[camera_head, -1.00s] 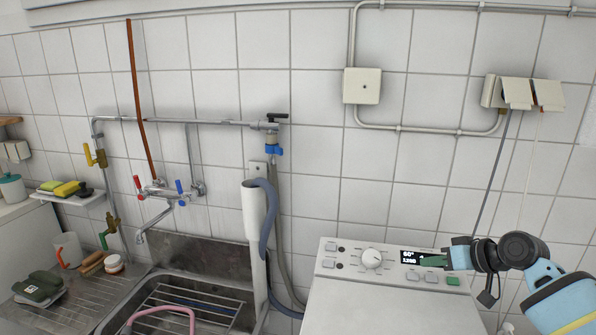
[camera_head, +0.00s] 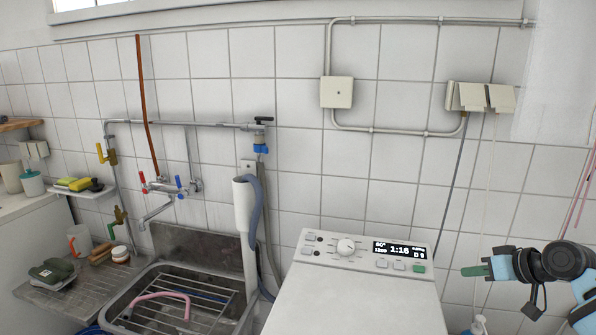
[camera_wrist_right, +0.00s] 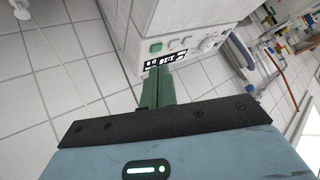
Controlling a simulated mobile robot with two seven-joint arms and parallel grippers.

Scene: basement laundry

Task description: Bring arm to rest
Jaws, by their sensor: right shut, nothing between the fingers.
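My right gripper (camera_head: 474,270) has green fingers and a light blue body. It is shut and empty, to the right of the washing machine and clear of its panel. The same shut fingers (camera_wrist_right: 158,88) show in the right wrist view, pointing towards the panel area. The white washing machine (camera_head: 350,300) has a dial (camera_head: 346,247), several buttons and a lit display (camera_head: 400,250) reading 1:16. A green button (camera_head: 419,269) is at the panel's right end. My left gripper is not in view.
A steel sink (camera_head: 135,290) with a rack and a pink hose stands at the left. A grey drain hose (camera_head: 258,215) hangs between sink and machine. A white cord (camera_head: 489,190) hangs from the wall sockets (camera_head: 485,97) behind my right arm. Space right of the machine looks open.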

